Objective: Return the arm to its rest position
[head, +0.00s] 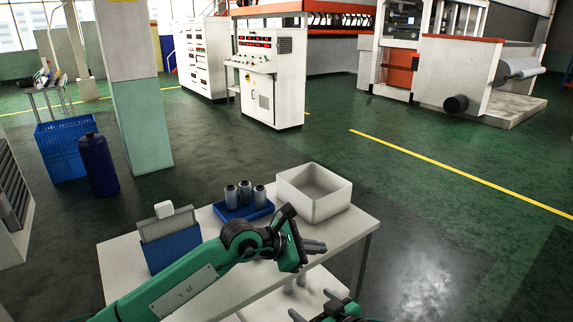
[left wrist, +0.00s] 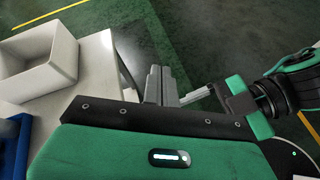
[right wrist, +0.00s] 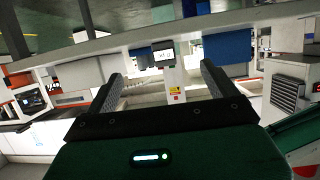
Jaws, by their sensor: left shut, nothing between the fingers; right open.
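My left arm reaches in from the left over the white table in the head view. My left gripper (head: 314,247) is above the table's right part, near the front of the white bin. Its fingers are shut together and empty, as the left wrist view (left wrist: 160,85) shows. My right gripper (head: 318,307) is lower, at the bottom edge of the head view, partly cut off. In the right wrist view its two fingers (right wrist: 161,80) stand wide apart with nothing between them.
The white table (head: 118,262) carries a white open bin (head: 325,205), a blue tray (head: 262,211) with silver cylinders (head: 245,192), and a blue holder (head: 174,249). A column (head: 140,120) and blue crate (head: 62,150) stand behind left. Green floor is clear on the right.

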